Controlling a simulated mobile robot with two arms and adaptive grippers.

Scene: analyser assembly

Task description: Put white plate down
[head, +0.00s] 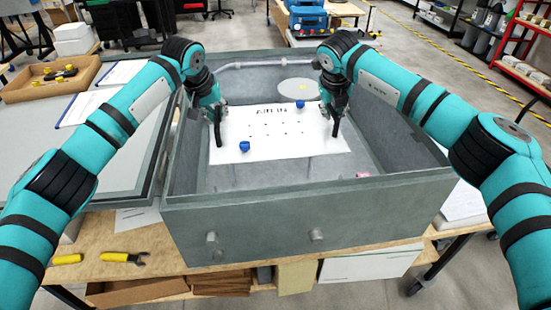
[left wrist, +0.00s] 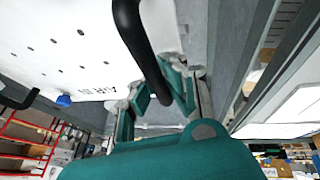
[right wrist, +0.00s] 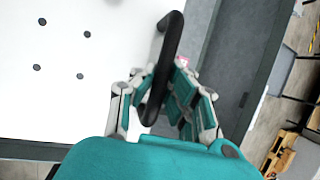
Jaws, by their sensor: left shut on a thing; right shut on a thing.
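The white plate (head: 285,143), with "AIR IN" lettering and small dark holes, lies roughly level inside the grey open box (head: 300,220). I cannot tell whether it touches the box floor. My left gripper (head: 218,108) is shut on the black handle (head: 218,132) at the plate's left edge. My right gripper (head: 336,106) is shut on the black handle (head: 335,128) at its right edge. The plate also shows in the left wrist view (left wrist: 70,45) and the right wrist view (right wrist: 75,90). Blue knobs (head: 245,146) sit on the plate.
A small pink item (head: 362,175) is near the front right. A grey lid-like panel (head: 115,145) and a wooden tray (head: 50,78) stand left.

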